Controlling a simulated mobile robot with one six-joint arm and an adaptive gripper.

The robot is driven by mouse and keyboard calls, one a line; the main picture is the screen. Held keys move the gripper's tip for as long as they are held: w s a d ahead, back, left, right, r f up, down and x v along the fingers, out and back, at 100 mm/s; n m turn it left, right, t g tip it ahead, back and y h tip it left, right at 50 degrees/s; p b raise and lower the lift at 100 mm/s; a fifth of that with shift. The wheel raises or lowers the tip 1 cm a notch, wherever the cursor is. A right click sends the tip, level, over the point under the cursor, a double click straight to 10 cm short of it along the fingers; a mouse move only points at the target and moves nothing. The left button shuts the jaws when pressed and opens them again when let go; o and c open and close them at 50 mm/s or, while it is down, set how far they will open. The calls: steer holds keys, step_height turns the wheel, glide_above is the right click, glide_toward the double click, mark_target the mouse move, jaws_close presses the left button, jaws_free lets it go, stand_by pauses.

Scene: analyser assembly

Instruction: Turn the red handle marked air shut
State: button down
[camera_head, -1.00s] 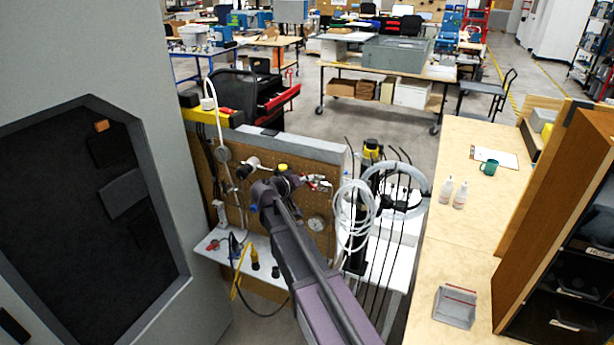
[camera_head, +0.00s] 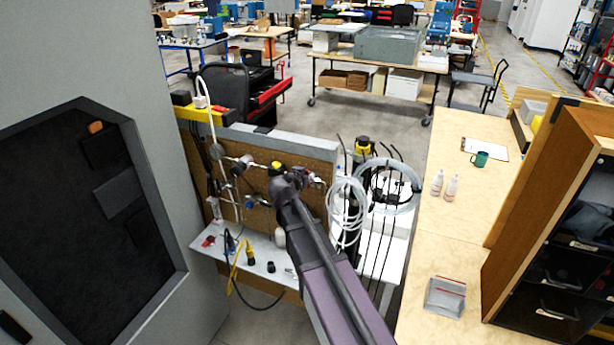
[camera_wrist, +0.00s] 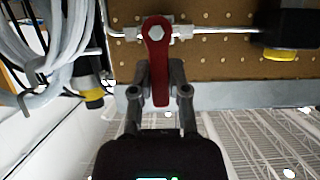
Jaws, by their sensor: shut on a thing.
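The red handle (camera_wrist: 157,45) is a flat lever on a metal valve with pipe running to both sides, in front of a perforated brown board. In the wrist view it hangs down the picture from its round pivot, square to the pipe. My gripper (camera_wrist: 161,72) has one finger on each side of the lever's free end and is shut on it. In the head view my gripper (camera_head: 306,181) is at the board's upper right, and my arm hides most of the handle. Any air marking is not readable.
The pegboard (camera_head: 262,215) carries pipes and fittings. Coiled pale hoses (camera_head: 347,212) and dark cables hang close to its right. A black block with a yellow knob (camera_wrist: 281,53) sits on the pipe. A small white shelf (camera_head: 262,250) below holds loose parts.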

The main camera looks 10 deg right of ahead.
stand_by(0.4)
steer(key=c, duration=1)
jaws_free()
steer(key=shift+r, duration=0.1)
steer(key=o, duration=0.4)
steer(key=shift+s+r, duration=0.1)
steer(key=shift+s, duration=0.05)
